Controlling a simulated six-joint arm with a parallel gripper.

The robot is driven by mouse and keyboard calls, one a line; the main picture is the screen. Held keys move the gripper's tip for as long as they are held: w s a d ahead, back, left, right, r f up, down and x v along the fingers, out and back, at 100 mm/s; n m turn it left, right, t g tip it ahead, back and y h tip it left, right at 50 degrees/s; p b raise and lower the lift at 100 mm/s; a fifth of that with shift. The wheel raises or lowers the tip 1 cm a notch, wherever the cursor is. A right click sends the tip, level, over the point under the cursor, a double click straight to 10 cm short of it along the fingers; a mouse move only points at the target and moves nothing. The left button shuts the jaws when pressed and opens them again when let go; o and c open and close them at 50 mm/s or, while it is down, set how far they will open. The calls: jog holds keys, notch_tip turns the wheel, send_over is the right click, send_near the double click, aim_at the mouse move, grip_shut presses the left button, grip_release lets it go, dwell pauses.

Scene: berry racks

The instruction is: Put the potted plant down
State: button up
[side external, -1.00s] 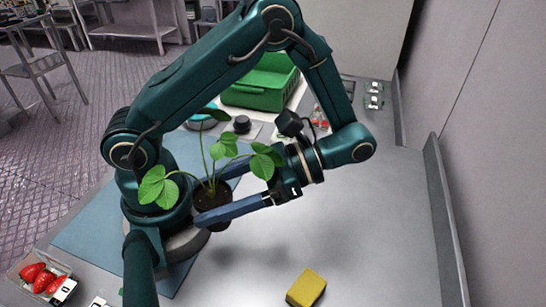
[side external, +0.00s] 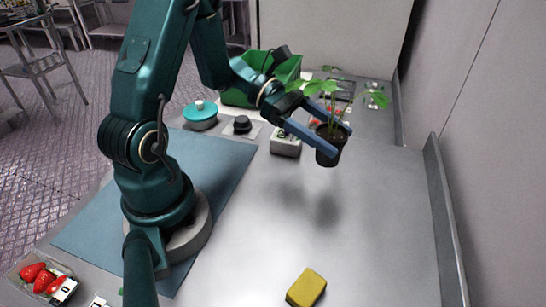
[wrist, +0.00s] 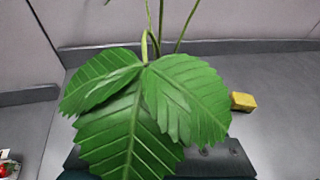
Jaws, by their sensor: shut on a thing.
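The potted plant (side external: 328,157) is a dark round pot with brown soil and several green leaves on thin stems. My gripper (side external: 334,138) is shut on the pot, with one blue finger on each side of it. The pot hangs upright above the grey table (side external: 380,220), and a soft shadow lies on the table below and to its left. In the wrist view, the plant's large leaves (wrist: 140,100) fill the middle and hide the pot and most of my gripper.
A yellow sponge (side external: 306,287) lies at the table's front; it also shows in the wrist view (wrist: 243,101). A green crate (side external: 285,72), a teal lidded pot (side external: 200,113) and a scale-like box (side external: 286,146) stand farther back. A strawberry tray (side external: 20,272) is front left. The right middle of the table is bare.

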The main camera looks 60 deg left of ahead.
jog(key=shift+a+f, duration=0.1)
jog(key=shift+f, duration=3.8)
jog(key=shift+f, duration=0.1)
jog(key=o, duration=1.4)
